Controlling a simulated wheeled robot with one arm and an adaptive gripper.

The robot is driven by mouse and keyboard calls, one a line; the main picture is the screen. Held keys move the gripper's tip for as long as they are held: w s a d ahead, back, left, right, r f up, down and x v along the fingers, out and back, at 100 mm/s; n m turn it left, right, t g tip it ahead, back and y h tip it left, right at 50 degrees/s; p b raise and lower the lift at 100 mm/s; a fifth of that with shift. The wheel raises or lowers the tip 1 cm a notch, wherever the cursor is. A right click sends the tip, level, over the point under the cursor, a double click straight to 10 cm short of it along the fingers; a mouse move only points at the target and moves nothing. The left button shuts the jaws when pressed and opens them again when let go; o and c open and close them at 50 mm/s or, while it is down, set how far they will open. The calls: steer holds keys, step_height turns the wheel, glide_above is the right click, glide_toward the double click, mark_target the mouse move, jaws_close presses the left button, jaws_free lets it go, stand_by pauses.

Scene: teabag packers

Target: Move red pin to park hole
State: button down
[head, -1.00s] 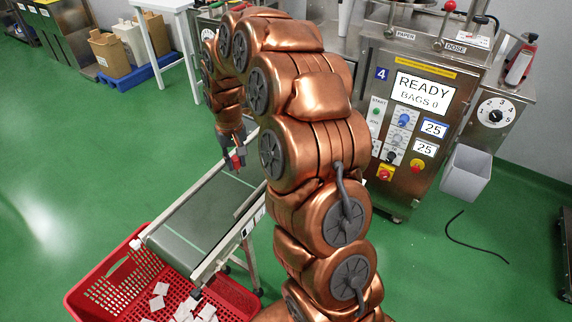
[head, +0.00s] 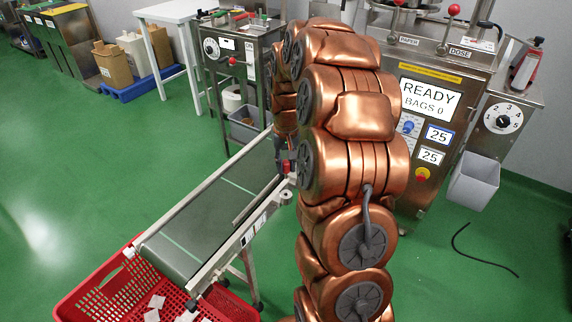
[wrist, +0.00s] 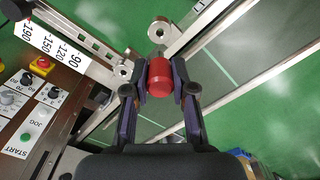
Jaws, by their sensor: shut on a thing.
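My gripper (wrist: 161,82) is shut on the red pin (wrist: 160,88), with a dark finger on each side of it in the wrist view. The pin's round red end faces the camera; what is under it is hidden. A silver ring with a hole (wrist: 160,31) lies just beyond the pin, and a smaller silver ring (wrist: 123,69) lies to its left. Neither is labelled, so I cannot tell which is the park hole. In the head view the gripper (head: 284,166) is above the near-right rail of the conveyor, partly hidden by my arm.
The conveyor (head: 197,232) slopes toward a red crate (head: 72,303) holding white bags. A scale plate (wrist: 54,44) and a control panel (wrist: 28,120) are left in the wrist view. The packing machine (head: 432,70) stands right. Green floor at left is free.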

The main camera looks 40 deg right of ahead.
steer(key=shift+f, duration=0.1)
steer(key=shift+f+b, duration=1.2)
steer(key=shift+f, duration=1.65)
steer(key=shift+f+b, duration=1)
steer(key=shift+f, duration=1)
stand_by(0.5)
steer(key=c, duration=0.9)
jaws_free()
step_height(320, 180, up, 10)
steer(key=shift+r, duration=0.95)
